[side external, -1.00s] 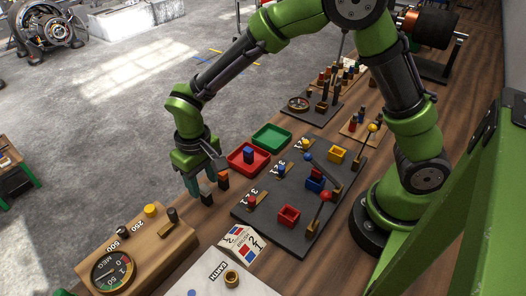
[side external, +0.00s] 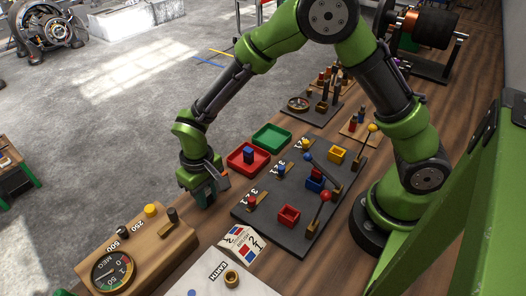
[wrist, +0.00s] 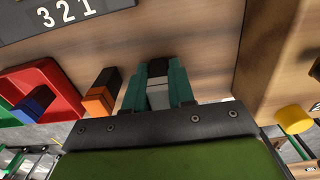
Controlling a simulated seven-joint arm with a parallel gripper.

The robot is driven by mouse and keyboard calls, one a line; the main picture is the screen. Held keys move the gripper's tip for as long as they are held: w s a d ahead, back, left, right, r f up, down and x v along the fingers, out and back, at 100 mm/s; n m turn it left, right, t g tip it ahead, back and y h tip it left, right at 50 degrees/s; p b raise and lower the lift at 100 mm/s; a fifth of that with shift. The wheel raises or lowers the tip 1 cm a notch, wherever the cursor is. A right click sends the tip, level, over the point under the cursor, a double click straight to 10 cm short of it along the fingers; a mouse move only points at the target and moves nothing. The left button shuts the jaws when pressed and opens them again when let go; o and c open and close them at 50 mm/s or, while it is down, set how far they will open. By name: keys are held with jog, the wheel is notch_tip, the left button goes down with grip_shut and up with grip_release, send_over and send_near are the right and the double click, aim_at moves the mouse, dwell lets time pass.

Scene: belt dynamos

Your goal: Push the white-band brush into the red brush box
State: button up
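The white-band brush (wrist: 158,92), a dark block with a pale band, stands between the fingers of my gripper (wrist: 160,88) in the wrist view. The fingers flank it closely on both sides; whether they press on it I cannot tell. In the side view my gripper (side external: 204,194) is low over the wooden table, left of the dark board, and hides the brush. The red brush box (side external: 288,216) is a small open-topped box near the front of the dark board (side external: 262,222), to the right of my gripper.
An orange-band brush (wrist: 100,95) stands beside my gripper. A red tray (side external: 234,163) holds a blue-banded block; a green tray (side external: 271,138) is behind it. The board bears a blue box (side external: 314,185), yellow box (side external: 337,155) and ball-topped levers (side external: 326,196). A meter box (side external: 140,250) stands front left.

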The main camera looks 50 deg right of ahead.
grip_shut()
jog(key=o, duration=0.6)
grip_release()
jog(key=shift+c, duration=0.2)
jog(key=shift+r, duration=0.2)
jog(key=shift+r, duration=1.1)
grip_shut()
jog(key=shift+r, duration=2.3)
